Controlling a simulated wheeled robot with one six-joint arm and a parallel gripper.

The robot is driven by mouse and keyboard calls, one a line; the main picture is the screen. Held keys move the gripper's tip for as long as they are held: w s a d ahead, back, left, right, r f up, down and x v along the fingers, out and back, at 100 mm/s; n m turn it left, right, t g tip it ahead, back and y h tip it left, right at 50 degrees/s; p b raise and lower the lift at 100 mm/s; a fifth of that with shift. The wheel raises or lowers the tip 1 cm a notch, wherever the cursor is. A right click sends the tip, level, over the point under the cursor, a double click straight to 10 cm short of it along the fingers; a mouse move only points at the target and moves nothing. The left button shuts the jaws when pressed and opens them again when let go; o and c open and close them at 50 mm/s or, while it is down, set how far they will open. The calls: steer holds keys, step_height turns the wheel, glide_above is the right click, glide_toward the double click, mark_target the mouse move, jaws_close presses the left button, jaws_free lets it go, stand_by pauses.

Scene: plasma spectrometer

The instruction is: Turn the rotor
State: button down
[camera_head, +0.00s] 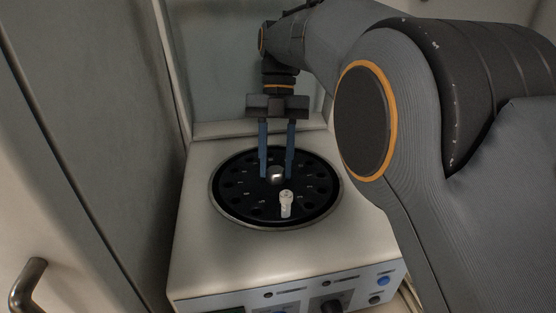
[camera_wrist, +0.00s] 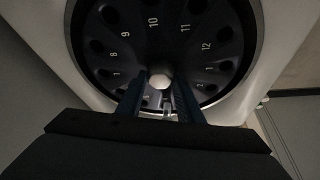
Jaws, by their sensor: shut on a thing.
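The rotor (camera_head: 240,203) is a round black disc with numbered holes, set in the top of a pale benchtop machine. A shiny metal knob (camera_head: 277,175) stands at its centre. My gripper (camera_head: 277,173) points down with its two blue fingers on either side of the knob, shut on it. In the wrist view the fingertips (camera_wrist: 161,85) flank the knob, which shows as a pale round top (camera_wrist: 161,81). A small white capped tube (camera_head: 286,204) stands in a rotor hole on the near side. Part of the rotor is hidden behind the fingers in the wrist view.
The pale machine body (camera_head: 235,257) has a front panel with knobs and a blue button (camera_head: 383,281). A cabinet door with a metal handle (camera_head: 27,285) is at the left. A wall stands close behind the machine. My arm covers the right side.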

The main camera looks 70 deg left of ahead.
steer(key=shift+r, duration=0.1)
stand_by(0.4)
steer(key=c, duration=1.2)
jaws_free()
steer(key=p+v, duration=0.5)
steer(key=p, duration=0.3)
steer(key=shift+s+r+p, duration=0.1)
steer(key=shift+p, duration=0.3)
steer(key=shift+w+a+r, duration=0.2)
steer(key=shift+a+r, duration=0.25)
steer(key=shift+r, duration=0.65)
steer(key=shift+w, duration=0.1)
